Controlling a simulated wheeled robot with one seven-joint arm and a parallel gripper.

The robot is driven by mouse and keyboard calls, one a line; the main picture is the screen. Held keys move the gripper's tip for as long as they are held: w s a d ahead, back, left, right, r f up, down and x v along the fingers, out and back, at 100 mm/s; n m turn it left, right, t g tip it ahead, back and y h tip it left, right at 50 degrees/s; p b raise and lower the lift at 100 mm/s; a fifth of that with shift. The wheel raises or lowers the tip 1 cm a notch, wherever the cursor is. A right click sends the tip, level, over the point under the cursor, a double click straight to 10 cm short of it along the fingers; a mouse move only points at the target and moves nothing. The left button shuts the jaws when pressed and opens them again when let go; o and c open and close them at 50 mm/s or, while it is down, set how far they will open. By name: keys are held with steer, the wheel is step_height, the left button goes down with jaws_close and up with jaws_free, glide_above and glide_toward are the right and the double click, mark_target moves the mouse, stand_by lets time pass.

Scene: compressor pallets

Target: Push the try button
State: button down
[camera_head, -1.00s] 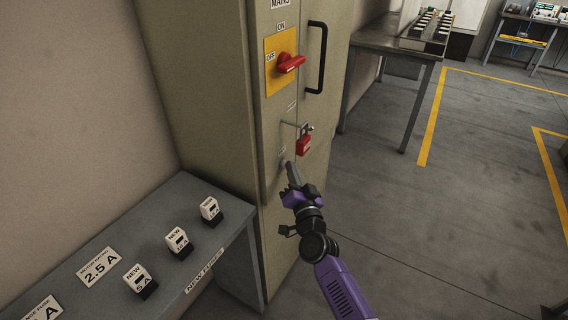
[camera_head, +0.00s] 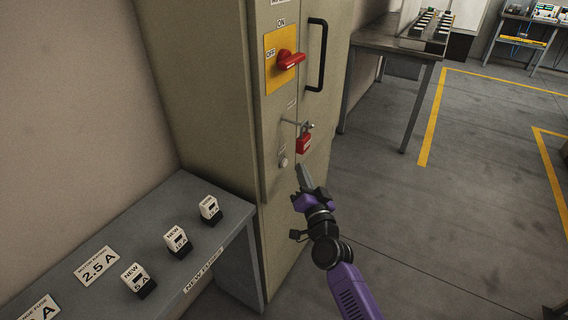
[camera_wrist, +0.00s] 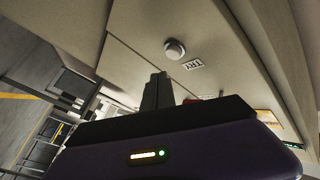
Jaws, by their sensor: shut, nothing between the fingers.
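The try button (camera_head: 283,162) is a small round pale knob on the front of the beige cabinet (camera_head: 275,195), below the red padlock. In the wrist view the try button (camera_wrist: 175,49) stands out beside a label reading TRY (camera_wrist: 193,65). My gripper (camera_head: 301,171) is shut and empty, a little to the right of the button and apart from it. In the wrist view the shut fingers (camera_wrist: 157,84) point toward the panel, below and left of the button.
A red padlock (camera_head: 304,143) hangs on a hasp above the button. Higher up are a red rotary switch (camera_head: 290,61) on a yellow plate and a black handle (camera_head: 316,55). A grey shelf (camera_head: 213,249) with several labelled fuses stands left. Floor at right is clear.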

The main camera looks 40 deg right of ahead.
steer(key=shift+s+d+b, duration=0.25)
steer(key=shift+s+b, duration=0.1)
steer(key=shift+s, duration=0.4)
steer(key=shift+s+d+b, duration=0.3)
steer(key=shift+s, duration=0.45)
steer(key=shift+s+d+b, duration=0.25)
steer(key=shift+s+b, duration=0.1)
steer(key=shift+s, duration=0.4)
steer(key=s+a+r+n+g+y+p, duration=0.1)
steer(key=s+a+n, duration=0.3)
steer(key=s+a, duration=0.4)
steer(key=s+a+r+n+g+y+p, duration=0.1)
steer(key=s+a+n+y, duration=0.3)
steer(key=s, duration=1.2)
steer(key=s+a+r+n+g+y+p, duration=0.1)
steer(key=s+a+r+n+y+p, duration=0.1)
steer(key=s+a, duration=1)
steer(key=shift+s+a+n+y, duration=0.4)
steer(key=shift+a+n+y, duration=0.2)
steer(key=shift+n, duration=0.6)
